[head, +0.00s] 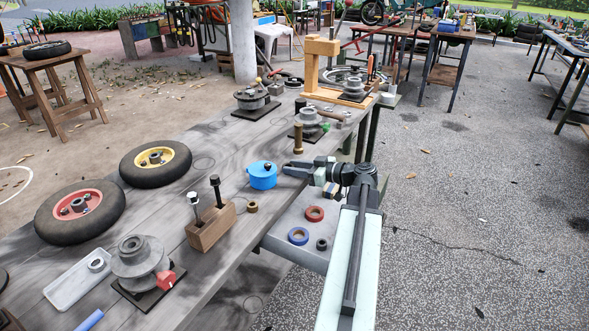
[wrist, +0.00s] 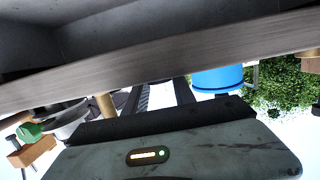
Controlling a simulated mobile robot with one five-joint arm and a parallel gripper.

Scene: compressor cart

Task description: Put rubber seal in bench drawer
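The bench drawer (head: 282,236) is a grey tray pulled out from the bench's right side in the head view. The small dark ring may be the rubber seal; I cannot tell for sure. A small brownish ring (head: 252,206) lies on the bench top, near its edge. My gripper (head: 289,169) is above the bench edge, just right of the blue lidded pot (head: 262,177). Its two fingers are apart in the wrist view (wrist: 160,94), with nothing seen between them.
The bench (head: 215,250) also carries a wooden block with bolts (head: 211,226), two wheels (head: 80,209), several grey pulley-like parts and a brass post (head: 298,138). A pale tray (head: 78,284) lies at the near left. Open paved floor is on the right.

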